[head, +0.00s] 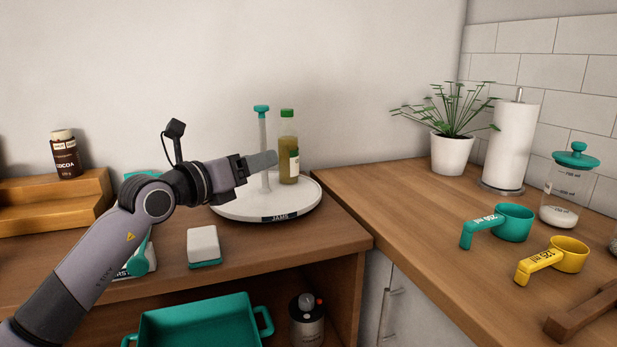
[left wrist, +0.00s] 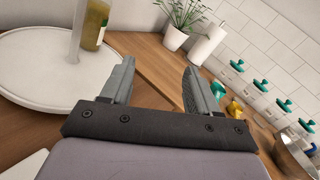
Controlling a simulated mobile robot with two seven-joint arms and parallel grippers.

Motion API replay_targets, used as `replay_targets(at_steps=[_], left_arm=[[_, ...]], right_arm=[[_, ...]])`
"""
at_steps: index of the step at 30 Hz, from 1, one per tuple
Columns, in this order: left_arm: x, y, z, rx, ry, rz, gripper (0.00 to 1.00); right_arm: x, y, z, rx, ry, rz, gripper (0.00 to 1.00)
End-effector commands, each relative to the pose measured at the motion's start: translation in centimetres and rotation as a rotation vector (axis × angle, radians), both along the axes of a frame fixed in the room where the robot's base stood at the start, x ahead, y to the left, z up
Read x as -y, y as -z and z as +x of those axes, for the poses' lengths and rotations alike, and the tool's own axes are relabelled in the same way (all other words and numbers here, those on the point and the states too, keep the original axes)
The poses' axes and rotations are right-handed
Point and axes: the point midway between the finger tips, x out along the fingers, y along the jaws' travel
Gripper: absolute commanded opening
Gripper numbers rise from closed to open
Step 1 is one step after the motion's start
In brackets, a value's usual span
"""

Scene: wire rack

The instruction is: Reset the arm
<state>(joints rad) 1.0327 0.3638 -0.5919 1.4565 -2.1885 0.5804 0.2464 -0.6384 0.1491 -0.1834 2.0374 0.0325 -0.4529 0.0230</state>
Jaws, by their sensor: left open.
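My left gripper (head: 262,161) reaches in from the left in the head view, over the front of the white turntable (head: 232,209) marked "JAMS". In the left wrist view its two fingers (left wrist: 158,88) stand apart with nothing between them. The turntable carries a centre post with a teal top (head: 262,112) and a green-capped bottle (head: 288,135). The bottle stands just behind and right of my fingertips in the head view. My right gripper is not in view.
A cocoa jar (head: 65,155) stands on a wooden step shelf (head: 45,208) at left. A white and teal block (head: 203,245) lies on the counter. A teal tray (head: 195,325) sits below. Measuring cups (head: 513,222), a plant (head: 452,152) and paper roll (head: 511,145) occupy the right counter.

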Motion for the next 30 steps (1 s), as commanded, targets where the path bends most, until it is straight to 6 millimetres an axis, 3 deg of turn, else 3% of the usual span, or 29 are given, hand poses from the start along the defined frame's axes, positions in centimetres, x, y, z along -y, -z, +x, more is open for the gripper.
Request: replay_targets(at_steps=[6, 11, 17, 23, 30], left_arm=[[2.5, 5.3, -3.9, -0.211, 0.157, -0.386, 0.60], [2.2, 8.5, -6.7, -0.377, 0.193, -0.719, 0.60], [0.0, 12.9, -9.7, -0.578, 0.137, -1.125, 0.60], [-3.5, 18.7, -13.3, -0.783, -0.030, -1.527, 0.60], [-7.6, 27.1, -20.3, -1.021, -0.363, -1.973, 0.60]], right_arm=[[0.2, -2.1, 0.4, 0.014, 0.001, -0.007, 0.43], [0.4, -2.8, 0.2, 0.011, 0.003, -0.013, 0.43], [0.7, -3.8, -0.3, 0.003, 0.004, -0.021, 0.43], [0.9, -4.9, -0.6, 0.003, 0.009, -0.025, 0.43], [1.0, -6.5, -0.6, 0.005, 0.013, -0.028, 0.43]])
